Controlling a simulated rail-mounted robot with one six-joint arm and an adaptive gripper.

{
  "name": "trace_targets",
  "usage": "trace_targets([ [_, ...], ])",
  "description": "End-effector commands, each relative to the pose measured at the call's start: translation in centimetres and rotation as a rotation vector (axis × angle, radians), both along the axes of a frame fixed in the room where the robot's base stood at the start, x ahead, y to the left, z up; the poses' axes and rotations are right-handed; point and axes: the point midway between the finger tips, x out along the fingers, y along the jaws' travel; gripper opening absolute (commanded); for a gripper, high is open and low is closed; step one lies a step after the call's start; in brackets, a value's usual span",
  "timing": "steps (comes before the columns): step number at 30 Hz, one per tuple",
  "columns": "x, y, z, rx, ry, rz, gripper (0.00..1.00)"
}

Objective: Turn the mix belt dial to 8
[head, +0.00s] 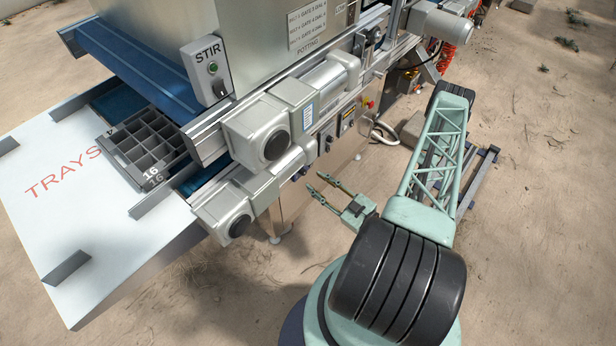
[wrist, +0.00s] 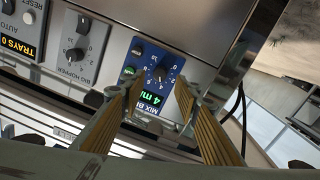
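The mix belt panel (wrist: 143,61) is a blue plate in the wrist view, tilted in the picture. Its black dial (wrist: 160,72) has white scale marks around it; the pointer is too small to read surely. The green display (wrist: 152,98) shows 4 followed by letters partly hidden by a finger. The label MIX B is partly covered too. My gripper (wrist: 157,90) is open and empty, its two fingers on either side of the lower panel, with the dial showing between and above the tips. In the head view my gripper (head: 317,182) points toward the machine's side.
A grey big hopper panel (wrist: 77,48) with its own dial is left of the blue panel, and a trays panel (wrist: 18,34) is further left. In the head view, motor housings (head: 262,135) jut out near my gripper. Open sandy ground lies to the right.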

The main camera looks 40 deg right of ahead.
Motion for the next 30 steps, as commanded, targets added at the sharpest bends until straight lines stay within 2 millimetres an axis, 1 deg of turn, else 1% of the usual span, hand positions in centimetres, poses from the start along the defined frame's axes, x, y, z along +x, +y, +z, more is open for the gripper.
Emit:
trace_targets([
  [18,3.6,0.2,-0.1,0.0,0.001,0.002,0.29],
  [24,4.6,0.3,-0.1,-0.001,0.0,0.002,0.29],
  [30,5.1,0.2,0.0,-0.001,0.001,0.0,0.29],
])
